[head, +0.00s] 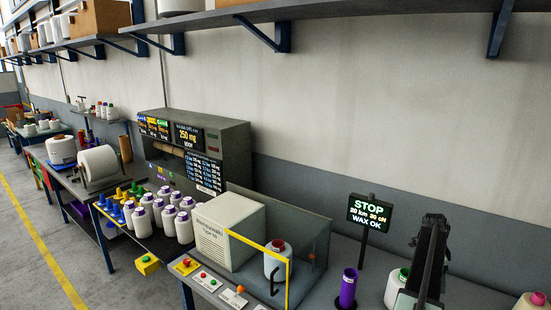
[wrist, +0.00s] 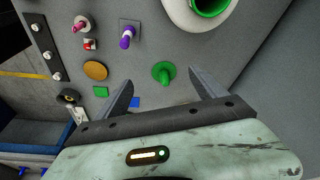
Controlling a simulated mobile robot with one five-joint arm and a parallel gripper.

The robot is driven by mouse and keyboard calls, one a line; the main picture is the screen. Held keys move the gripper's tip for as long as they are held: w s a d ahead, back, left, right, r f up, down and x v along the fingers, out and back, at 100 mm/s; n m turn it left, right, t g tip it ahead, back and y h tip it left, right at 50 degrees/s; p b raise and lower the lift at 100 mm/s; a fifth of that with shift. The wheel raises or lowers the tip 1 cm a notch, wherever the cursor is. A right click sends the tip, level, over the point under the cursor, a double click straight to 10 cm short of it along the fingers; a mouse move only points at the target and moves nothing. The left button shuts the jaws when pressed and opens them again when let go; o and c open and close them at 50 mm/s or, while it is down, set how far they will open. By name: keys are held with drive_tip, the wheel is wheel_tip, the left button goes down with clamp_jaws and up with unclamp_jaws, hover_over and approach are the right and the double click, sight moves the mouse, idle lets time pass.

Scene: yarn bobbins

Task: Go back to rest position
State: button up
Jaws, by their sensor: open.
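My gripper (wrist: 161,77) is open in the wrist view, its two dark fingers spread with nothing between them but the grey bench top and a green peg (wrist: 163,72) seen below. A white bobbin with a green core (wrist: 212,5) stands beyond the fingers, apart from them, cut off by the top edge. My arm (head: 428,262) rises at the right of the head view; the gripper's fingers cannot be made out there. A white bobbin with a green top (head: 397,288) is just left of the arm, partly hidden by it.
A purple tube (head: 348,287) stands upright on the bench before a STOP display (head: 370,212). A tester box (head: 230,231) and a red-topped bobbin (head: 277,262) are left of it. Several purple-topped bobbins (head: 184,227) stand farther left. A shelf (head: 330,12) runs overhead.

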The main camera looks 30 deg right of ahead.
drive_tip(key=w+a+f+n+t+b, duration=0.15)
drive_tip(key=w+a+n, duration=0.25)
drive_tip(key=w+a, duration=0.55)
drive_tip(key=w+a+f+n+b, duration=0.2)
drive_tip(key=w+a+n, duration=0.35)
drive_tip(key=a, duration=0.75)
drive_tip(key=w+a+f+n+b, duration=0.2)
drive_tip(key=w+a+n, duration=0.1)
drive_tip(key=w+a, duration=0.75)
drive_tip(key=s+a+f+n+y+b, duration=0.1)
drive_tip(key=a+n, duration=0.6)
drive_tip(key=a, duration=1.5)
drive_tip(key=s+a+f+n+y+b, duration=0.1)
drive_tip(key=a+f+n+b, duration=0.2)
drive_tip(key=a, duration=1.9)
drive_tip(key=f+n+t, duration=0.1)
drive_tip(key=n, duration=0.3)
drive_tip(key=shift+a+f+n, duration=0.2)
drive_tip(key=shift+a+n, duration=0.15)
